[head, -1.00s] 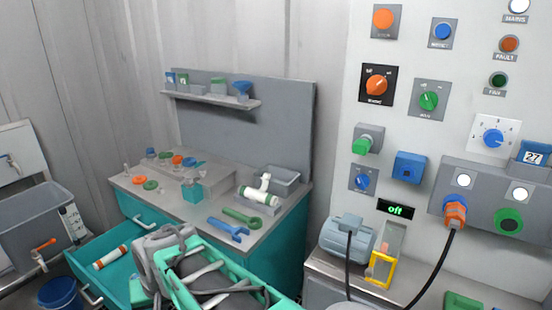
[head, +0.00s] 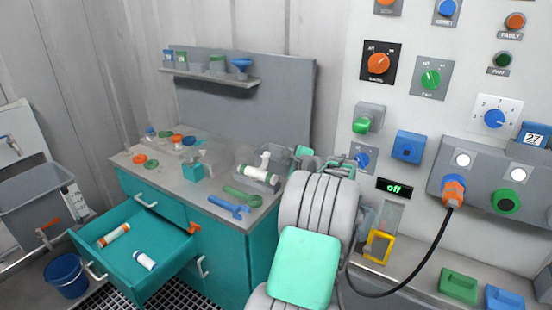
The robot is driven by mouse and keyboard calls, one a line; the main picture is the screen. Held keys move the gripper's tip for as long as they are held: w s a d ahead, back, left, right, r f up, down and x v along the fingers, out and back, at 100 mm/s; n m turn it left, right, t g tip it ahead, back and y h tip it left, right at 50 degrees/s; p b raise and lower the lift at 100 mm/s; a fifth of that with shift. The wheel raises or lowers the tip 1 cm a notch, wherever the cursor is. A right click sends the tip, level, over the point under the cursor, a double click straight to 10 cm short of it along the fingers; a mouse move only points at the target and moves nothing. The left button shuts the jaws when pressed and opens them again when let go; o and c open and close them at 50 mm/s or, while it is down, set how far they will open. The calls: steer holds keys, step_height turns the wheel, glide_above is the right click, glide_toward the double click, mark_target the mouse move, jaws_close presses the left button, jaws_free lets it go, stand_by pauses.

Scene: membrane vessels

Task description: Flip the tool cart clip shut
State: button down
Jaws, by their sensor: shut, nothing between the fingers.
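The tool cart (head: 226,262) is teal with a grey top and stands left of centre. On its right part a small grey holder, which looks like the clip (head: 262,180), carries a white tube with green bands. A white piece stands up from it. Whether the clip is fully open is too small to tell. My arm rises in front of the cart's right end. My gripper (head: 305,160) shows only partly beyond the arm, just right of the clip and apparently apart from it. It is shut and empty; its fingertips are hard to make out.
A blue wrench (head: 229,207) and a green wrench (head: 242,195) lie in front of the clip. The open drawer (head: 170,255) juts out with two tubes inside. The control panel (head: 440,110) stands right, with a black cable (head: 400,290) hanging near my arm.

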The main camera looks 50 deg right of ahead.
mark_target(265, 161)
steer(key=p+x, duration=0.1)
steer(key=x, duration=0.9)
steer(key=shift+d, duration=0.15)
steer(key=shift+a+b, duration=0.2)
steer(key=shift+b, duration=0.1)
